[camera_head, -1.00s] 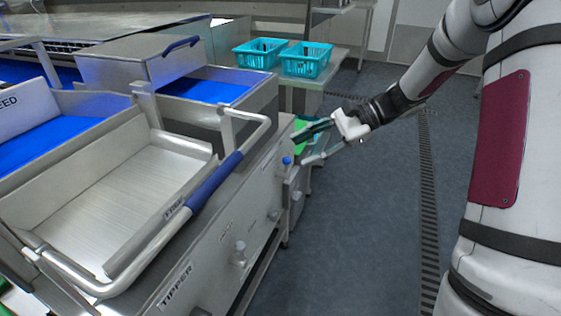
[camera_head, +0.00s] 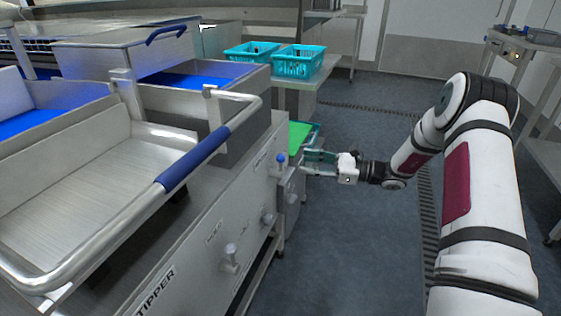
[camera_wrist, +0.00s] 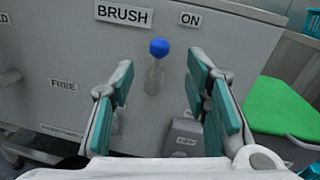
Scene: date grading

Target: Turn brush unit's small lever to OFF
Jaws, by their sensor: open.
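The brush unit's small lever with a blue ball knob (camera_wrist: 159,47) stands upright on a grey panel in the wrist view, below the BRUSH label (camera_wrist: 124,15). An ON label (camera_wrist: 190,19) is to its upper right. The same blue knob (camera_head: 280,158) shows in the head view at the panel's far end. My gripper (camera_wrist: 163,88) is open, with one teal-padded finger on each side of the lever's stem. I see no clear contact between the pads and the lever. In the head view my gripper (camera_head: 308,163) reaches the panel from the right.
The tipper tray (camera_head: 75,170) with its blue-gripped bar (camera_head: 195,160) is at the left. Other knobs (camera_head: 230,258) stick out along the panel. A green surface (camera_wrist: 275,105) is right of the panel. Teal baskets (camera_head: 298,61) stand behind.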

